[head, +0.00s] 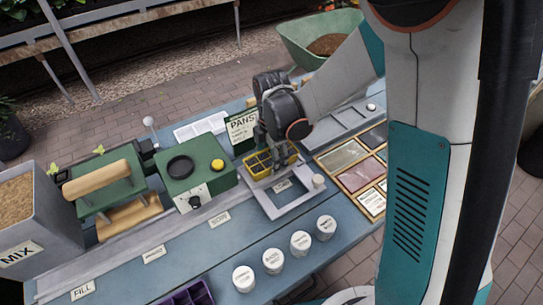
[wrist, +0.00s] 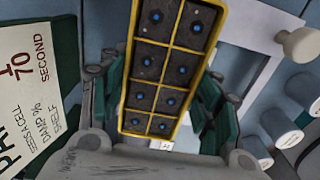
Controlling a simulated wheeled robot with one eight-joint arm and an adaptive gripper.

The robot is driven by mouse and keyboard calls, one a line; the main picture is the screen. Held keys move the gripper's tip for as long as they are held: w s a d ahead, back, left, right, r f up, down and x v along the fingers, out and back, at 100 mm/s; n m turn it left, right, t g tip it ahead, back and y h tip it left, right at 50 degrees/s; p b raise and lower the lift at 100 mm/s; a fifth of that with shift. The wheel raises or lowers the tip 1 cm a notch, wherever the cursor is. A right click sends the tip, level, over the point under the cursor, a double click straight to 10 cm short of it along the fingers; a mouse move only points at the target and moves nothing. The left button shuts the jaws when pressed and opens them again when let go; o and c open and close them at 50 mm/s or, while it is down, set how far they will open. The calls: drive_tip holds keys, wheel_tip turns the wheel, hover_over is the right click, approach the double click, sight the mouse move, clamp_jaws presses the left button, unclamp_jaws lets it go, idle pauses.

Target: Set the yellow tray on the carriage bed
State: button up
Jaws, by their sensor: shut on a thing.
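The yellow tray (head: 283,166) is a small rectangular tray with dark cells. In the wrist view, its cells (wrist: 172,46) hold dark soil with a blue dot in each. My gripper (head: 271,143) is shut on the tray from above, its green-padded fingers on either side. The carriage bed (head: 290,207) is a pale grey frame with a white knob (head: 318,181) at its right. The tray is at the back left of the frame and overlaps it in the head view. Whether it touches the frame I cannot tell.
A green press with a black disc and yellow button (head: 217,165) stands left of the carriage. Several white-lidded jars (head: 301,242) stand in front. A PANSY sign (head: 241,128) is behind the tray. A wood-framed panel (head: 341,157) lies right. A purple tray (head: 187,296) sits at the front edge.

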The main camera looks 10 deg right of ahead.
drive_tip(key=shift+f, duration=0.2)
drive_tip(key=o, duration=1.3)
drive_tip(key=shift+c, duration=0.2)
drive_tip(key=o, duration=0.5)
drive_tip(key=shift+c, duration=0.2)
drive_tip(key=shift+r, duration=0.1)
drive_tip(key=shift+r+p, duration=2.65)
drive_tip(key=shift+r, duration=1.3)
